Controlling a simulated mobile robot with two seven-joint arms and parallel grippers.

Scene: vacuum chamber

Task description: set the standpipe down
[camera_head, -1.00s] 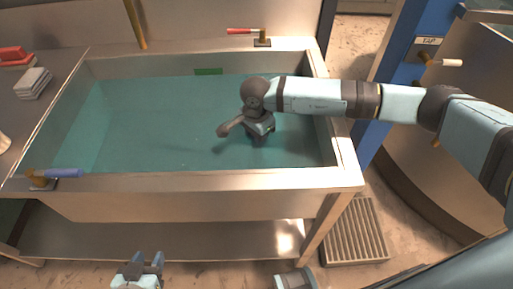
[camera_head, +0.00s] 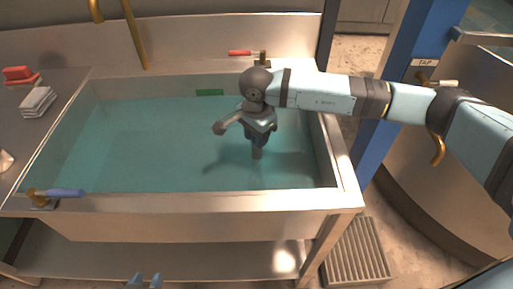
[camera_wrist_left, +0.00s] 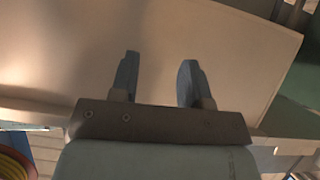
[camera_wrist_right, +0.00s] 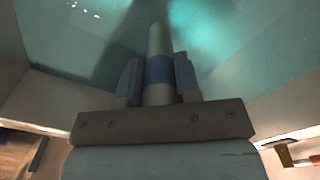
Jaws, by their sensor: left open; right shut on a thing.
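The standpipe (camera_wrist_right: 158,48) is a pale grey-green tube with a dark blue band. In the right wrist view it stands between the fingers of my right gripper (camera_wrist_right: 158,78), which is shut on it around the band. In the head view my right gripper (camera_head: 258,138) points down into the sink, and the standpipe's lower end (camera_head: 257,154) shows below the fingers. I cannot tell whether it touches the sink floor. My left gripper (camera_wrist_left: 160,80) is open and empty, in front of a plain metal panel; its fingertips (camera_head: 144,280) show at the bottom of the head view.
The steel sink (camera_head: 215,204) holds teal water. A red-handled valve (camera_head: 248,54) is on its back rim and a blue-handled valve (camera_head: 57,194) at its front left. Folded cloths (camera_head: 38,101) lie left. A blue post (camera_head: 400,75) stands right, and a floor grate (camera_head: 357,255) is below.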

